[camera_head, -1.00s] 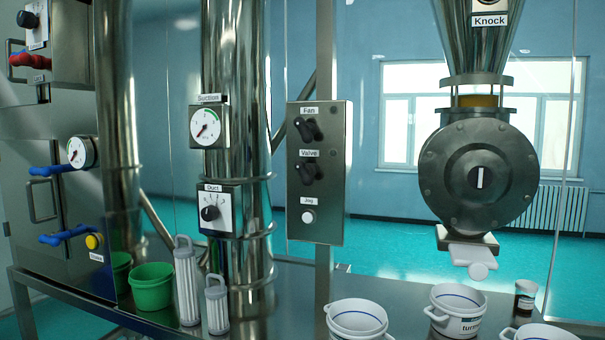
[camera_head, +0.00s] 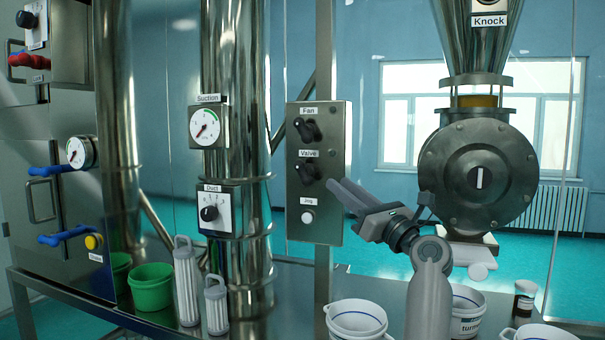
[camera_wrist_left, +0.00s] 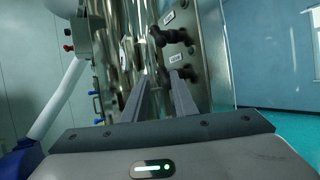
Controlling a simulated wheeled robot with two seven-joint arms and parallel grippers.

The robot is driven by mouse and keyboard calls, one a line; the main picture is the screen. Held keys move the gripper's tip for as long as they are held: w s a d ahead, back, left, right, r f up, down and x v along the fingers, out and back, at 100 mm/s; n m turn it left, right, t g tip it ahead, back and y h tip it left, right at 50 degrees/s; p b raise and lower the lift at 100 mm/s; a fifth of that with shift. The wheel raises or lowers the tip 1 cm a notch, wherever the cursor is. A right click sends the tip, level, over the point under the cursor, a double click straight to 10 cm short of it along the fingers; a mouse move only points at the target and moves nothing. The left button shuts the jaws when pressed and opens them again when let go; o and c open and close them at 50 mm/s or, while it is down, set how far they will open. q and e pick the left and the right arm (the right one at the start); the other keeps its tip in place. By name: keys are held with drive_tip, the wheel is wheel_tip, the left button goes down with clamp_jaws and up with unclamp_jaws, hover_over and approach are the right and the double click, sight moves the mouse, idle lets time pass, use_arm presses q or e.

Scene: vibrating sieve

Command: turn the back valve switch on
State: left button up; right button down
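The valve switch (camera_head: 308,173) is a black knob under the "Valve" label on a grey metal panel (camera_head: 335,225). It sits between the black fan switch (camera_head: 306,129) above and the white jog button (camera_head: 308,217) below. My left gripper (camera_head: 336,187) reaches in from the lower right, its fingertips just right of and slightly below the valve switch. In the left wrist view the two fingers (camera_wrist_left: 160,78) are apart with nothing held between them. The valve switch (camera_wrist_left: 187,73) shows beyond the right fingertip there; contact cannot be told. My right gripper is not in view.
A steel column with suction gauge (camera_head: 208,127) and duct dial (camera_head: 210,212) stands left of the panel. A round metal housing (camera_head: 480,180) is to the right. White tubs (camera_head: 357,320), green buckets (camera_head: 152,286) and filter cartridges (camera_head: 187,285) stand on the table below.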

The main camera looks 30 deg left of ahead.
sight(305, 172)
use_arm(q)
drive_tip(key=n+h, duration=0.1)
drive_tip(key=d+r+n+g+h, duration=0.2)
drive_tip(key=n+h, duration=0.1)
drive_tip(key=shift+w, duration=0.2)
drive_tip(key=shift+a, duration=0.1)
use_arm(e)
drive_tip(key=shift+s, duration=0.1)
